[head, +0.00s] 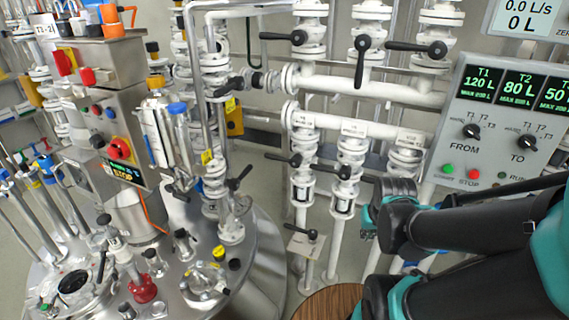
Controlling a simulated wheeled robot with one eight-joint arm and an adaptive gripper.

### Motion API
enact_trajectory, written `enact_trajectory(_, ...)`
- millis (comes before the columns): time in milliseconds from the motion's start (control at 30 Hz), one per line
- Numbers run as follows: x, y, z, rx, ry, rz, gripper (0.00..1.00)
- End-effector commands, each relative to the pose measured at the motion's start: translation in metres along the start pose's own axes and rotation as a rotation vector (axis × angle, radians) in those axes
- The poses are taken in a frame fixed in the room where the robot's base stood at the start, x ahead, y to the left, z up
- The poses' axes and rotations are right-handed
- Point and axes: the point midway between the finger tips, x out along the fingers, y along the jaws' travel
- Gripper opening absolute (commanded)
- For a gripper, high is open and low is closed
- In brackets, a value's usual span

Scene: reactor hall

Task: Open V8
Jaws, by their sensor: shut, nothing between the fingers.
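Valve V8 cannot be singled out for certain, because the small labels on the white pipes are too small to read. A lower row of white valves with black lever handles stands in the middle: a left one (303,165), a middle one (349,172) and a right one (404,158). The right one is partly hidden by my arm. Upper valves with black levers stand above: left (298,38), middle (363,43) and right (437,48). My black and teal arm reaches in from the lower right. My gripper's fingers are not visible.
A grey panel (465,155) with T1, T2 and further readouts stands at the right. A steel vessel (262,262) with fittings and a control box (98,120) fills the left. A black-handled valve (311,234) and a round wooden top (328,305) are low in the middle.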

Motion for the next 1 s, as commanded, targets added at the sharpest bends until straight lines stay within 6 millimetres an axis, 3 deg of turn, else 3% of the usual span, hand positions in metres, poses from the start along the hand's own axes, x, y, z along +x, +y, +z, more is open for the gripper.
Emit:
enact_trajectory(67,-0.001,-0.001,-0.003,-0.008,0.0,-0.002,0.11)
enact_trajectory(167,-0.004,-0.008,-0.024,-0.06,0.001,-0.016,0.24)
enact_trajectory(267,-0.011,-0.024,-0.069,-0.175,0.005,-0.045,0.36)
enact_trajectory(300,-0.014,-0.034,-0.091,-0.238,0.008,-0.061,0.4)
enact_trajectory(500,-0.031,-0.1,-0.21,-0.585,0.036,-0.148,0.4)
enact_trajectory(700,-0.043,-0.18,-0.306,-0.916,0.081,-0.23,0.4)
enact_trajectory(833,-0.049,-0.225,-0.346,-1.081,0.111,-0.269,0.4)
enact_trajectory(1000,-0.052,-0.256,-0.37,-1.192,0.135,-0.295,0.4)
